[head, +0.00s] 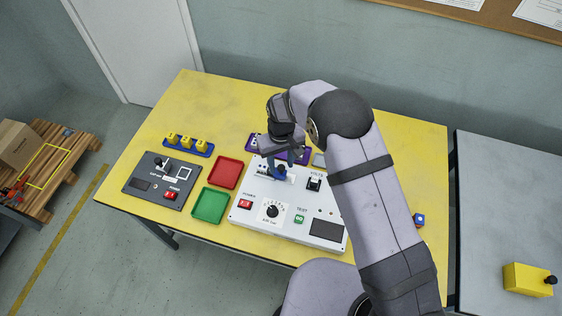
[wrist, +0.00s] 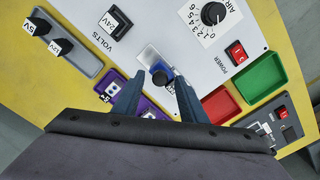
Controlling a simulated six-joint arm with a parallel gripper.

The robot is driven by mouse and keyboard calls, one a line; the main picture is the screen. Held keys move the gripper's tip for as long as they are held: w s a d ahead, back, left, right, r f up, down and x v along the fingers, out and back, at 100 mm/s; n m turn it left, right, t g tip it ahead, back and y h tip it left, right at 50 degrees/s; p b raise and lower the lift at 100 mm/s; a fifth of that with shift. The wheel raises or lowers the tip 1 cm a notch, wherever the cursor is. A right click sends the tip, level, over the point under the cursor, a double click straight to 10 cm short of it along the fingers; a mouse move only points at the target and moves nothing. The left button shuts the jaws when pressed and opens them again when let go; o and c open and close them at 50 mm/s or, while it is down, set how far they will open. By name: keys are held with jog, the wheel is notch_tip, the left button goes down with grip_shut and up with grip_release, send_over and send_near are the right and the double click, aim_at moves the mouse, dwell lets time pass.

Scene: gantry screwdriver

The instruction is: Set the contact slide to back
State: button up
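My gripper (head: 279,172) is over the back part of the white panel and hides much of the slide in the head view. In the wrist view my gripper (wrist: 160,82) is open, with one finger on each side of the knob. I see gaps between knob and fingers; their height difference cannot be told.
The white panel also carries a VOLTS socket block (wrist: 115,22), an AIR dial (wrist: 213,13) and a red POWER switch (wrist: 236,52). A red tray (head: 226,172), a green tray (head: 210,205) and a dark grey panel (head: 148,185) lie to the left. A purple rack (wrist: 152,108) is close behind the slide.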

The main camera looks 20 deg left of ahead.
aim_at(290, 178)
jog(key=shift+c, duration=0.4)
grip_shut()
jog(key=shift+d, duration=1.5)
jog(key=shift+o, duration=0.4)
grip_release()
jog(key=shift+r, duration=0.1)
notch_tip(290, 178, up, 7)
jog(key=b, duration=0.2)
jog(key=shift+b, duration=0.35)
